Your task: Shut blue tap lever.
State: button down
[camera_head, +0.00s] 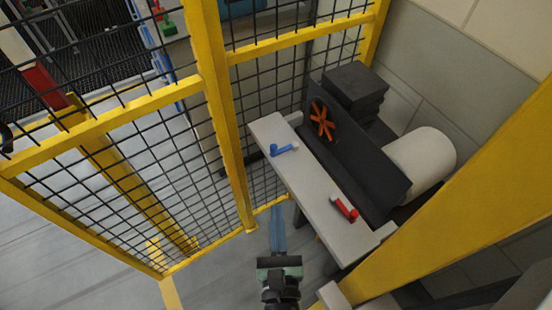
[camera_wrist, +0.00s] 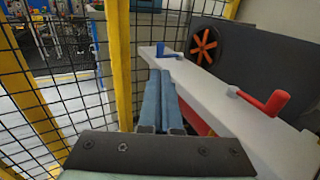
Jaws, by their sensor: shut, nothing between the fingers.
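The blue tap lever (camera_head: 284,150) is on top of the pale grey bench-like ledge (camera_head: 312,185), toward its far end. It also shows in the wrist view (camera_wrist: 161,50), just beyond my fingertips, with its small knob standing up. My gripper (camera_head: 277,207) is below and in front of the lever in the head view, apart from it. Its long blue fingers in the wrist view (camera_wrist: 158,73) lie together, shut and empty, pointing toward the blue lever. Whether the tips are level with the lever is hard to tell.
A red lever (camera_head: 345,209) sits nearer on the same ledge, right of my fingers in the wrist view (camera_wrist: 266,101). A dark panel with an orange handwheel (camera_head: 321,121) stands behind. A yellow-framed mesh fence (camera_head: 222,110) stands close on the left.

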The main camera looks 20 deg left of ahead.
aim_at(274, 151)
jog(key=p+x, duration=0.1)
jog(key=x, duration=1.3)
jog(key=shift+f, duration=0.15)
